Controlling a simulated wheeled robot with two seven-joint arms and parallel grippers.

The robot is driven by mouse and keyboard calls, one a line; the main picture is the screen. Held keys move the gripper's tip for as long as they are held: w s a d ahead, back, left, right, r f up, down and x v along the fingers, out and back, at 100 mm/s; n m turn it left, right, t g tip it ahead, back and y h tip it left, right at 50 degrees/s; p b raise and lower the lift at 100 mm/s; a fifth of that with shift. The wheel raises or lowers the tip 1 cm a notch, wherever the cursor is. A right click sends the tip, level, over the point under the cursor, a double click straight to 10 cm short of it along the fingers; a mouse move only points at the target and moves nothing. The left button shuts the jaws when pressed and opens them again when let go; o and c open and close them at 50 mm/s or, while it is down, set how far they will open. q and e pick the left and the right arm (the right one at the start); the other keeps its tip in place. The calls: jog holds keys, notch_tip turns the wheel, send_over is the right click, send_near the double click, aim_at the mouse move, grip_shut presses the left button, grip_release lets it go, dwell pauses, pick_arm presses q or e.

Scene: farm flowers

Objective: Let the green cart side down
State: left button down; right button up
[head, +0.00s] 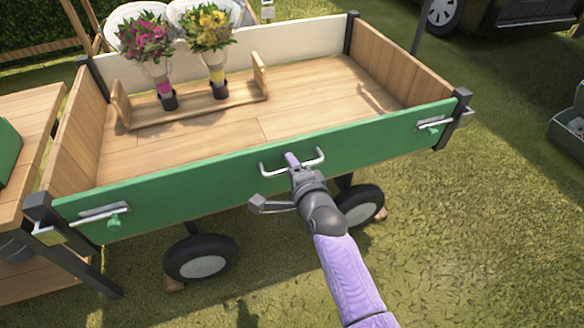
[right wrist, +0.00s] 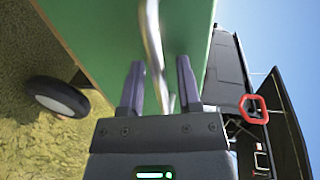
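The green cart side (head: 200,178) stands upright along the near edge of the wooden cart. A pale metal handle (head: 318,157) is fixed at its middle. My right gripper (head: 292,162) is at the handle. In the right wrist view the handle bar (right wrist: 153,45) passes between its two spread fingers, with gaps visible, and the green side (right wrist: 105,45) lies just beyond. My left gripper is out of view.
Two flower bouquets, pink (head: 147,45) and yellow (head: 209,35), stand in a wooden holder (head: 190,110) on the cart bed. A wooden table (head: 22,105) stands at the left. Cart wheels (head: 200,258) are below the side.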

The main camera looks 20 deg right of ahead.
grip_shut()
dwell(0.9)
jog(key=shift+f, duration=0.1)
